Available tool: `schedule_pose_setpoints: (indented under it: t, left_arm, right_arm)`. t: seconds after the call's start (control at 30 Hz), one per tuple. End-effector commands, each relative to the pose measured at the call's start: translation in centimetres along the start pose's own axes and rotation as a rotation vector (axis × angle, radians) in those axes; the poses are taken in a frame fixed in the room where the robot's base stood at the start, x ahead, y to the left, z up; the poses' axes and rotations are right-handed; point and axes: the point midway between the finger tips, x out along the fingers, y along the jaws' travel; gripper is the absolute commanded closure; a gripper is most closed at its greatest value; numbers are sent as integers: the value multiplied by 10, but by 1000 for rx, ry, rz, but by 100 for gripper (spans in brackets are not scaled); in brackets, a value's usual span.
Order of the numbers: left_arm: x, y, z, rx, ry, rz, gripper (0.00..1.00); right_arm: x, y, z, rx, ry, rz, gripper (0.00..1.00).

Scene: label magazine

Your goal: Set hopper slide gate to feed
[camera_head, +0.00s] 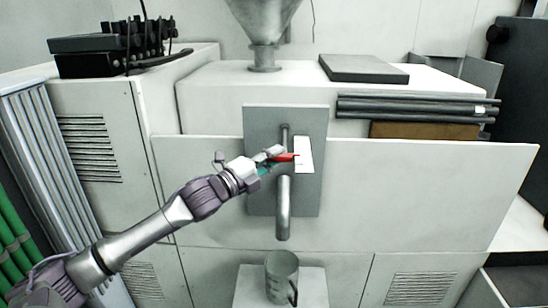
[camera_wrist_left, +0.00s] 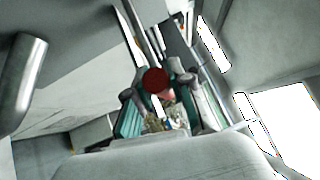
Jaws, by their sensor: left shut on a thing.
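The slide gate's grey plate (camera_head: 259,125) is on the front of the white machine, under the hopper (camera_head: 264,25). A red handle (camera_head: 284,158) sticks out at the plate's middle, its tip over the white label strip (camera_head: 304,150). My left gripper (camera_head: 272,157) reaches in from the left and is shut on the red handle. In the left wrist view the handle shows as a dark red round end (camera_wrist_left: 155,80) between the fingers (camera_wrist_left: 165,100). The fingers hide part of the handle. My right gripper is not in view.
A metal spout (camera_head: 284,210) hangs just below the handle, and a grey mug (camera_head: 282,275) stands under it on a white ledge (camera_head: 248,290). Dark rods (camera_head: 415,106) and a flat grey box (camera_head: 362,69) lie on the machine top. A cabinet (camera_head: 95,130) stands left.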

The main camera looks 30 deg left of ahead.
Motion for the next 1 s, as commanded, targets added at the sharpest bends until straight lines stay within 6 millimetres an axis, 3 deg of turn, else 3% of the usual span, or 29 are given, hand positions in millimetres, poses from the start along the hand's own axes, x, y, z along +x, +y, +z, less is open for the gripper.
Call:
schedule_pose_setpoints:
  t: [0.37, 0.4, 0.53, 1.0]
  left_arm:
    - [-8, 0, -10, -2, 3, 4, 100]
    - [-8, 0, -10, -2, 3, 4, 72]
    - [-8, 0, -10, -2, 3, 4, 52]
    - [-18, 0, -9, -2, 1, 4, 52]
  right_arm:
    - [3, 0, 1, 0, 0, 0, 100]
    - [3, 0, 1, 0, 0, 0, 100]
    - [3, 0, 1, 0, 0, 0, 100]
    - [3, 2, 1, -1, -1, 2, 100]
